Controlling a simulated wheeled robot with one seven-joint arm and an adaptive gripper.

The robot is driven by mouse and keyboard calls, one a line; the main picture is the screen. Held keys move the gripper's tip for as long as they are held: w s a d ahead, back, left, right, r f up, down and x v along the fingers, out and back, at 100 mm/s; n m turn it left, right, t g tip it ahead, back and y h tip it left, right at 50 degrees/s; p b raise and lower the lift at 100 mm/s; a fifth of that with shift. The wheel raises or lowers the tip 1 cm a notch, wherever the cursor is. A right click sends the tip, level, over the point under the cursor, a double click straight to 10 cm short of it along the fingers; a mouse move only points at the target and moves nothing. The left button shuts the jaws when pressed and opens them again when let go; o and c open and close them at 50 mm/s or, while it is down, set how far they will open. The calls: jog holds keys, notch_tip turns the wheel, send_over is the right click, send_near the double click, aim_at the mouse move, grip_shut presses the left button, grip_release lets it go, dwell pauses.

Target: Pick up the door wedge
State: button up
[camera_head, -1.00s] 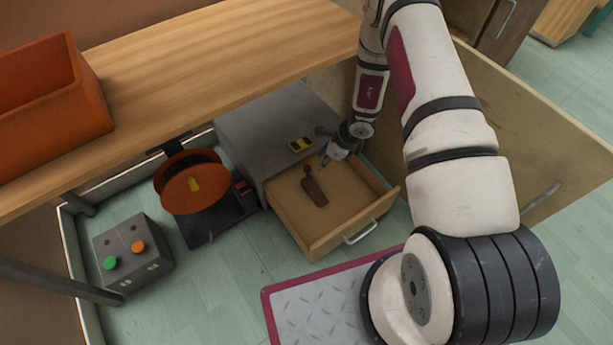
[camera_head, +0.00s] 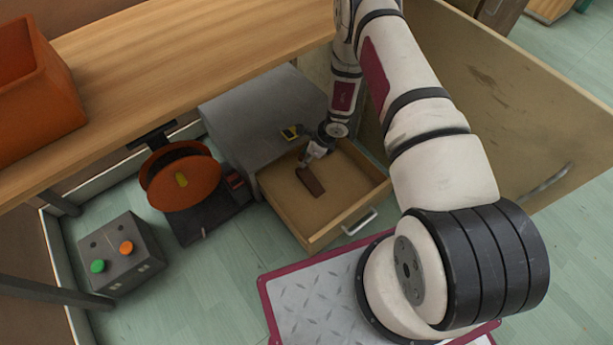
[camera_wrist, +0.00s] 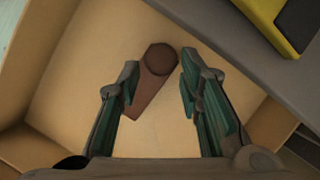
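The door wedge (camera_head: 309,180) is a dark brown tapered piece lying in the open drawer (camera_head: 341,210). In the wrist view the wedge (camera_wrist: 150,92) has a round knob-like end (camera_wrist: 161,58) at its far end. My gripper (camera_head: 307,160) is inside the drawer area at the wedge's far end, and partly hides it in the head view. In the wrist view my gripper (camera_wrist: 157,80) is open, with one finger on each side of the wedge. A gap shows at the right finger; I cannot tell whether the left finger touches it.
The drawer belongs to a grey cabinet (camera_head: 248,103) under a wooden worktop (camera_head: 190,60). A yellow and black item (camera_head: 291,132) lies on the cabinet top, also in the wrist view (camera_wrist: 270,18). An orange reel (camera_head: 182,182) and a grey button box (camera_head: 126,255) stand to the left.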

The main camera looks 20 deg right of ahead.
aim_at(311, 175)
jog(key=b+x, duration=0.2)
jog(key=x, duration=0.3)
jog(key=shift+b, duration=0.35)
grip_shut()
jog(key=shift+r, duration=0.1)
